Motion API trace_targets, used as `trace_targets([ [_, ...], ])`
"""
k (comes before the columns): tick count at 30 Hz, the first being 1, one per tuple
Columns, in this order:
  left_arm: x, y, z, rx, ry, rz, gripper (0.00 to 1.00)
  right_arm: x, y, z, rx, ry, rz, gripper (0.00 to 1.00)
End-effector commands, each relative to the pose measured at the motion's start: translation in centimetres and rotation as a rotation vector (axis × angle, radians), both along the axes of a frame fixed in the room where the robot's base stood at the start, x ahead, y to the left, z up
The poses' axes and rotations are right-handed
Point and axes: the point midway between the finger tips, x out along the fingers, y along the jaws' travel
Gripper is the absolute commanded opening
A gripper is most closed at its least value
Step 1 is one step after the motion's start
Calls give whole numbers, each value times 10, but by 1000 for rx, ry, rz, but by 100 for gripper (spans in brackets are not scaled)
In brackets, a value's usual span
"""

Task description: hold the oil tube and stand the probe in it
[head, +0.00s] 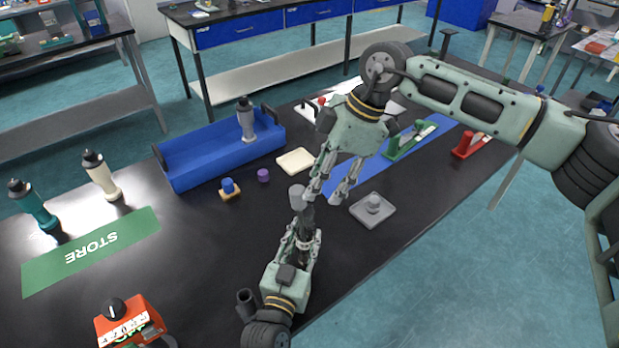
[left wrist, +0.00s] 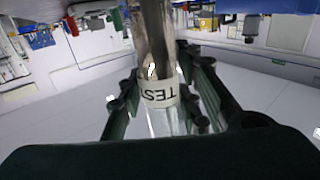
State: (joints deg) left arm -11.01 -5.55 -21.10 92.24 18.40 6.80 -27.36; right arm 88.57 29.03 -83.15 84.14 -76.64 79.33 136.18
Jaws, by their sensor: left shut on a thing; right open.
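My left gripper (head: 303,235) is shut on the oil tube, a clear tube with a white TEST label (left wrist: 160,93) in the left wrist view. The probe (head: 297,193), with a grey top and a dark lower part, stands roughly upright directly above the left gripper, in line with the tube. It looks to be in the tube, but the gripper hides the tube's mouth, so I cannot tell how deep. My right gripper (head: 328,193) is open, pointing down just right of the probe's grey top, with nothing visible between its fingers.
A grey square stand (head: 388,218) sits right of the grippers. A blue tray (head: 180,180) holds a grey bottle. A cream pad (head: 294,161), a purple cap (head: 263,175) and a blue-topped block (head: 230,192) lie left.

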Motion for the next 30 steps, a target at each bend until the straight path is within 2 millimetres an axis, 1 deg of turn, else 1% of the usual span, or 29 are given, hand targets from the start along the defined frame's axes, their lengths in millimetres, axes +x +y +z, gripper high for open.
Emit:
trace_targets([
  [2,0,0,0,0,0,0,2,0,-6,0,0,1,0,44],
  [9,0,0,0,0,0,0,2,0,-6,0,0,1,0,44],
  [10,0,0,0,0,0,0,32,0,-6,0,0,1,0,44],
  [17,0,0,0,0,0,0,52,0,-6,0,-1,1,0,44],
  [26,-1,0,0,0,0,0,53,1,-6,0,-1,1,0,44],
  [30,-10,3,-1,0,1,0,53,1,-6,0,-1,1,0,44],
])
